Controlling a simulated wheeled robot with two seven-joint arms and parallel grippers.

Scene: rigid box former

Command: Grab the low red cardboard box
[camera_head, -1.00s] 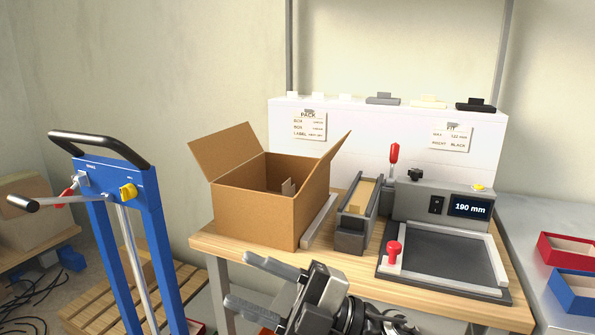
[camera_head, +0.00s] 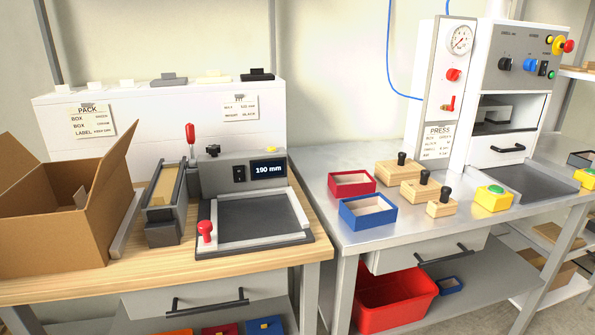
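A low open red box (camera_head: 352,184) sits on the grey metal table, toward its left back part. A low open blue box (camera_head: 367,212) stands just in front of it. The red box is upright and looks empty, and its front edge is partly behind the blue box. Neither of my grippers shows in the current head view.
Wooden blocks with black knobs (camera_head: 402,172) stand right of the boxes, then yellow button housings (camera_head: 492,197) and a press (camera_head: 505,100). Left is a wooden bench (camera_head: 150,271) with a brown carton (camera_head: 50,232) and a 190 mm device (camera_head: 250,205). A red bin (camera_head: 395,300) is below.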

